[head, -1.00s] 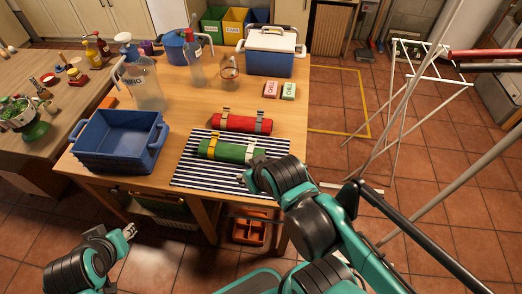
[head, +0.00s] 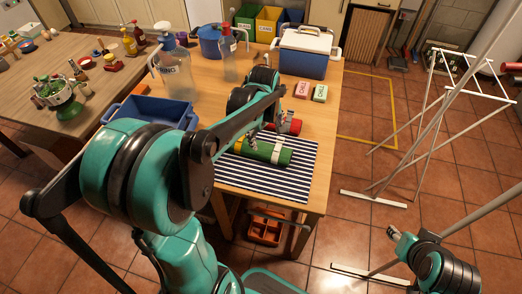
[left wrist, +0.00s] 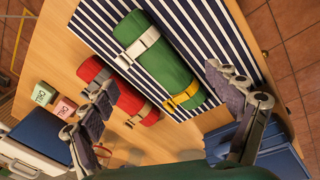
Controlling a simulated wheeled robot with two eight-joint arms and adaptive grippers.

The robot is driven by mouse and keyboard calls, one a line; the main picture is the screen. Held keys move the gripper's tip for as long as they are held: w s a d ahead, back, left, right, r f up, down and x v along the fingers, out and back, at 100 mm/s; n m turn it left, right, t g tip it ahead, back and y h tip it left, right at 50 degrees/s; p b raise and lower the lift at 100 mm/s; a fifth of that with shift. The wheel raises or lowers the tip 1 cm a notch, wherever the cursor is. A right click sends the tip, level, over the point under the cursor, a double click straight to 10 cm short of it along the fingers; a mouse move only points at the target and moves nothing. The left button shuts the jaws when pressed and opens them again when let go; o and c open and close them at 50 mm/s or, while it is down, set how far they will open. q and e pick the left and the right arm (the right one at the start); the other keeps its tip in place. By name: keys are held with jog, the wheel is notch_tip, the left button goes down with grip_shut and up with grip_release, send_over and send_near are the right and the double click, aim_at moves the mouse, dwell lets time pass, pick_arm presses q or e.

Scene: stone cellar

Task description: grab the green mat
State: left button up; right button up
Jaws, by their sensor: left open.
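The green mat (head: 277,153) is rolled up, with a white strap and a yellow strap. It lies on a navy-and-white striped cloth (head: 285,182) at the table's front. My left gripper (head: 268,134) is over the mat's far side and the red roll, partly hidden by its arm. In the left wrist view the left gripper (left wrist: 163,82) is open, with the green mat (left wrist: 160,52) seen beyond and between its spread fingers. Nothing is held in it. My right gripper (head: 396,234) is at the lower right, away from the table; its fingers are too small to read.
A red roll (head: 292,126) lies just behind the green mat. A blue tub (head: 150,110) stands to the left, partly behind my left arm. A blue cooler (head: 304,57) and two small boxes (head: 320,93) are farther back. A white rack (head: 440,100) stands at right.

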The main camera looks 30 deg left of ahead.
aim_at(259, 144)
pick_arm(q)
jog(key=w+a+f+n, duration=0.1)
jog(key=f, duration=0.1)
jog(key=w+a+f+n+g, duration=0.1)
jog(key=a+f+n, duration=0.1)
jog(key=w+a+f+n, duration=0.2)
jog(key=f, duration=0.1)
jog(key=shift+g, duration=0.4)
notch_tip(259, 144, down, 3)
jog(key=shift+a+r+b, duration=0.1)
jog(key=shift+b, duration=0.6)
jog(key=f+b, duration=0.1)
jog(key=f, duration=0.1)
jog(key=f+b, duration=0.1)
jog(key=f, duration=0.2)
jog(key=shift+w+a+f+b, duration=0.1)
jog(key=shift+a+f+b, duration=0.1)
jog(key=shift+f+b, duration=0.1)
jog(key=shift+r, duration=0.1)
jog(key=shift+c, duration=0.3)
jog(key=c, duration=1.6)
jog(key=shift+r, duration=0.1)
